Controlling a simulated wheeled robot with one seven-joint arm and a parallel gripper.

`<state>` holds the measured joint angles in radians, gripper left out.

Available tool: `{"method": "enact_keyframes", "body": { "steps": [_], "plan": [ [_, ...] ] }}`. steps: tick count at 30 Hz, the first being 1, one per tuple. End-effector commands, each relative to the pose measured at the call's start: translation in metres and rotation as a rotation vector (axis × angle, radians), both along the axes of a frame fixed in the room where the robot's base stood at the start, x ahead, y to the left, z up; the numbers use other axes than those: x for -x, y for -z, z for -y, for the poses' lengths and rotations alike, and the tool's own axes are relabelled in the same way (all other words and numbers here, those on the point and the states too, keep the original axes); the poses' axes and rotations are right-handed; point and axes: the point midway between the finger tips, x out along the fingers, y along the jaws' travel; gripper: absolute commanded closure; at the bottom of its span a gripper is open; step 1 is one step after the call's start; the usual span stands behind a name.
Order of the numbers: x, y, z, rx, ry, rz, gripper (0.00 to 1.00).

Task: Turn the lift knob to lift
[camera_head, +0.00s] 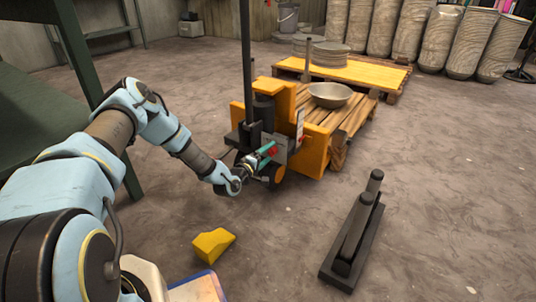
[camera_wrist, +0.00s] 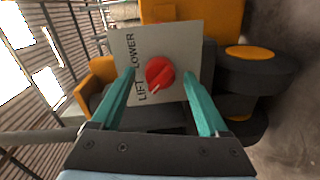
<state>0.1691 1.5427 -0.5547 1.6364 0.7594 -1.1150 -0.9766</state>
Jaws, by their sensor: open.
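The lift knob (camera_wrist: 160,73) is round and red with a pale pointer mark, on a grey panel (camera_wrist: 185,38) printed LIFT and LOWER. In the wrist view its pointer is toward the lower left, near the word LIFT. My gripper (camera_wrist: 163,74) is open, with one teal finger on each side of the knob; I cannot tell whether either touches it. In the head view my gripper (camera_head: 268,151) is at the front of the orange lift machine (camera_head: 312,150), and a bit of the red knob shows beside the fingers.
A metal bowl (camera_head: 330,95) sits on a wooden pallet (camera_head: 338,122) on the machine. A yellow block (camera_head: 213,244) and a black bar-shaped object (camera_head: 353,232) lie on the floor. A dark green table (camera_head: 35,125) stands at left.

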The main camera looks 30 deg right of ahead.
Motion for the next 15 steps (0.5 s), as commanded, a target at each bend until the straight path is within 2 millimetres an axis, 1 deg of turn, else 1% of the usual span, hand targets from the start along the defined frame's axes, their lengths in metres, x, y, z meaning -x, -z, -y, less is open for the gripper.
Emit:
{"method": "enact_keyframes", "body": {
  "steps": [5,12,15],
  "plan": [
    [0.009,-0.003,-0.019,-0.002,-0.002,-0.002,0.22],
    [0.033,-0.007,-0.061,-0.001,-0.002,-0.004,0.22],
    [0.041,-0.007,-0.075,-0.001,-0.002,-0.004,0.22]
  ]
}}
